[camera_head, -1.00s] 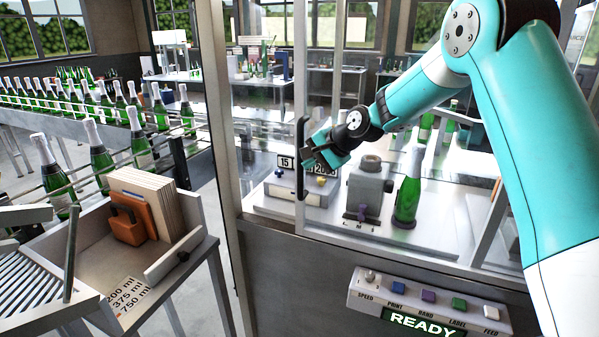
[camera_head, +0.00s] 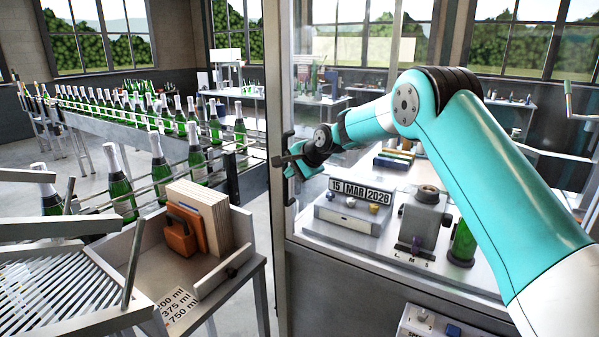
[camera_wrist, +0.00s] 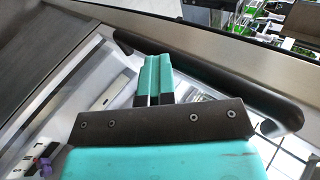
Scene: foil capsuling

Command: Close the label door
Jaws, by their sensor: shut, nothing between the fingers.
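The label door is a clear sliding pane with a pale metal edge, which shows in the wrist view (camera_wrist: 235,58). Its dark upright handle (camera_head: 289,193) is close beside the post (camera_head: 274,90) at the left of the machine in the head view. My gripper (camera_head: 282,161) is at the handle, with its fingers shut and nothing between them. In the wrist view, the teal fingertips (camera_wrist: 155,58) are together against or very near the dark handle bar (camera_wrist: 215,78). Whether they touch is hard to tell. The pane itself is hard to see.
Behind the door are a date unit (camera_head: 348,208) reading 15 MAR 2028, a grey block (camera_head: 424,218) and a green bottle (camera_head: 463,243). A button panel (camera_head: 425,325) is partly cut off below.

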